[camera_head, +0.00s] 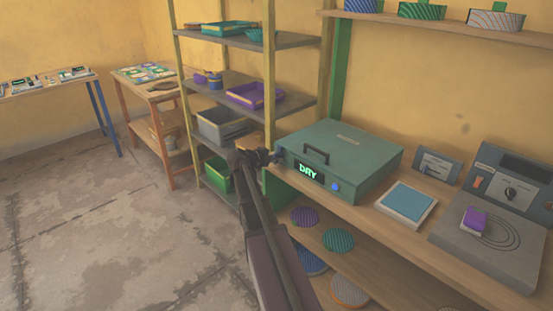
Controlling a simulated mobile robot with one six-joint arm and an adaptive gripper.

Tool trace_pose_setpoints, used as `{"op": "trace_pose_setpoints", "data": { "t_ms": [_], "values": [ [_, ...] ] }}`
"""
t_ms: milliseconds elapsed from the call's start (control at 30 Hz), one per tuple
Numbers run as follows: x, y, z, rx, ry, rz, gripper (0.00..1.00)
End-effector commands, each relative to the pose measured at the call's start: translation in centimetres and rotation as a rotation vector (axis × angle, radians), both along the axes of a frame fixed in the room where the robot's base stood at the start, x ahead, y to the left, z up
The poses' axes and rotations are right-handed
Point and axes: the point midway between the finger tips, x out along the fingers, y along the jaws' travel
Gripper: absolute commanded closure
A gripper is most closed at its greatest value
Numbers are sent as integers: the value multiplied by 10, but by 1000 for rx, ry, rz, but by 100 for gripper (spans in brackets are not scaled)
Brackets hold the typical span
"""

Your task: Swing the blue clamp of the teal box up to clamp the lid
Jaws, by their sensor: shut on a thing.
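The teal box (345,150) sits on the wooden bench with its lid down. A dark handle (317,153) is on its lid, and a green "DRY" display (308,170) and a round blue button (336,187) are on its front. My gripper (268,157) is at the box's left front corner, shut on a small dark bluish part there, which appears to be the blue clamp (278,157). The gripper hides most of the clamp, so its angle cannot be told.
Right of the box are a blue-topped pad (406,203), a small grey panel (437,165) and a grey machine (487,243) with a purple block (474,221). A storage rack (228,87) stands behind my gripper at left. Patterned discs (338,240) lie below the bench. The floor at left is clear.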

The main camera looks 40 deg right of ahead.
Motion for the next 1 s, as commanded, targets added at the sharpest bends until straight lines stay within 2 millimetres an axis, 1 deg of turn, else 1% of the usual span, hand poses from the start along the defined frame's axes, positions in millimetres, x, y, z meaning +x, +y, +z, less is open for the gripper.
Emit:
{"op": "trace_pose_setpoints", "data": {
  "t_ms": [200,533,567,600,1000],
  "values": [
    [-1,1,-1,8,-33,-3,100],
    [-1,1,-1,7,-33,-3,100],
    [-1,1,-1,7,-32,-3,57],
    [-1,0,-1,6,-33,-2,46],
    [0,0,0,4,-32,0,46]
  ]
}}
